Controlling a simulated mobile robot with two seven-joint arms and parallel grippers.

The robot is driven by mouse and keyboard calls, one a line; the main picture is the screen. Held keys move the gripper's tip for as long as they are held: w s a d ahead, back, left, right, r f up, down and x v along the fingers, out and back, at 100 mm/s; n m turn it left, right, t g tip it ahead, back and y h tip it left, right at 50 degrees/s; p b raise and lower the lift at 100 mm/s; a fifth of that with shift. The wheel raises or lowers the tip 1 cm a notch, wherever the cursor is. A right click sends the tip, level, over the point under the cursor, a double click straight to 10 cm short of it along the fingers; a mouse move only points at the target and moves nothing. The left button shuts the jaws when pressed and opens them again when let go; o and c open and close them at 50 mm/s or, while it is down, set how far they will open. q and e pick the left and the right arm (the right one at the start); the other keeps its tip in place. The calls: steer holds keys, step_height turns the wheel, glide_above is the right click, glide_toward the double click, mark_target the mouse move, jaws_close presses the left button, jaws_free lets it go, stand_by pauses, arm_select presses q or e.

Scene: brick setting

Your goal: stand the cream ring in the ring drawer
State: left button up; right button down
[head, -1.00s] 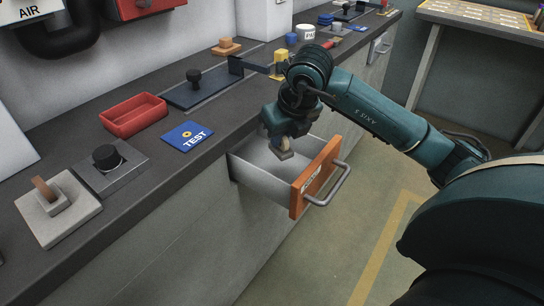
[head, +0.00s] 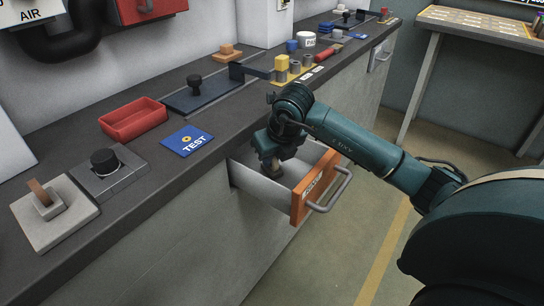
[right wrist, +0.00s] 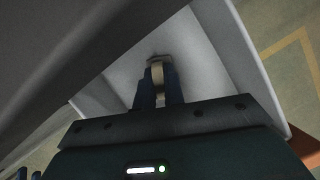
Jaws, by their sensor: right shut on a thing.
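The ring drawer (head: 260,186) stands open from the counter, with pale grey walls, an orange front with a label, and a grey bar handle. My right gripper (head: 272,166) points down into the drawer near its counter end. It is shut on the cream ring, which shows between the fingertips in the right wrist view (right wrist: 157,68). The ring looks upright, edge-on to that camera. In the head view the ring is mostly hidden by the gripper and hard to make out. I cannot tell whether it touches the drawer floor. My left gripper is not in view.
On the counter are a red tray (head: 134,119), a blue TEST card (head: 187,141), a black knob on a plate (head: 105,160) and a yellow block with pegs (head: 291,70). The drawer's orange front (head: 316,186) stands close to my right forearm. The floor beyond is clear.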

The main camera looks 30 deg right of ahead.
steer(key=shift+f, duration=0.1)
steer(key=shift+f, duration=0.15)
steer(key=c, duration=1.5)
jaws_free()
